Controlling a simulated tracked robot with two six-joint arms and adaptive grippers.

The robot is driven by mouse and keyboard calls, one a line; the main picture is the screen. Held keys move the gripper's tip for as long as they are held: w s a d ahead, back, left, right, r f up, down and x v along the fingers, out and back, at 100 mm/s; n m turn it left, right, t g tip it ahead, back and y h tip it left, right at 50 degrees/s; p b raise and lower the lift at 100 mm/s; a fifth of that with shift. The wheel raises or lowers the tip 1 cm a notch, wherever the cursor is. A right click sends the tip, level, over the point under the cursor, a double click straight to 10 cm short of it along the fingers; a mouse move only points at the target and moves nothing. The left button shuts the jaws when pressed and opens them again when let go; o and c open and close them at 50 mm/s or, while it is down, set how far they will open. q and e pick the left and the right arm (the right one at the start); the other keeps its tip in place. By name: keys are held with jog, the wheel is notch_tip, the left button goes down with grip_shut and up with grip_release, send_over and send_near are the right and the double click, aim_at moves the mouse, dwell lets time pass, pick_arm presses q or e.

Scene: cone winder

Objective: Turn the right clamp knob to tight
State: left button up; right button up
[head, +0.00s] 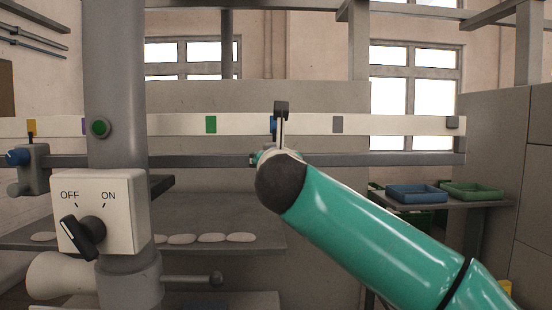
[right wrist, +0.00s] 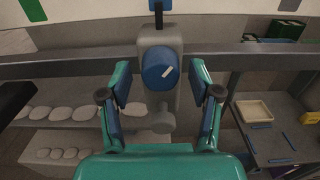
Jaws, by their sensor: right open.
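The right clamp's blue knob (right wrist: 160,70) faces me in the right wrist view, on a grey clamp body (right wrist: 160,40) on the rail. A short pale mark on the knob slants up to the right. My right gripper (right wrist: 161,78) is open and empty, with one finger on each side of the knob in the picture. Gaps show between both fingers and the knob; I cannot tell whether the tips reach its depth. In the head view my right arm hides this clamp and most of the gripper. My left gripper is not in view.
A similar clamp with a blue knob (head: 17,157) sits at the rail's left. A grey column with an OFF/ON switch box (head: 120,190) stands at front left. Blue (head: 417,194) and green (head: 475,191) trays lie on a table at right. Pale oval items line shelves below the rail.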

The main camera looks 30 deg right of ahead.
jog(key=c, duration=1.1)
jog(key=shift+c, duration=0.2)
jog(key=shift+r, duration=0.1)
jog(key=n+p, duration=0.3)
jog(key=shift+r+n, duration=0.15)
jog(key=shift+n, duration=0.25)
jog(key=n+p, duration=0.4)
jog(key=n, duration=0.1)
jog(key=n+p, duration=0.2)
jog(key=n, duration=0.2)
jog(key=shift+f+n+p, duration=0.2)
jog(key=shift+n+p, duration=0.15)
jog(key=shift+n, duration=1.15)
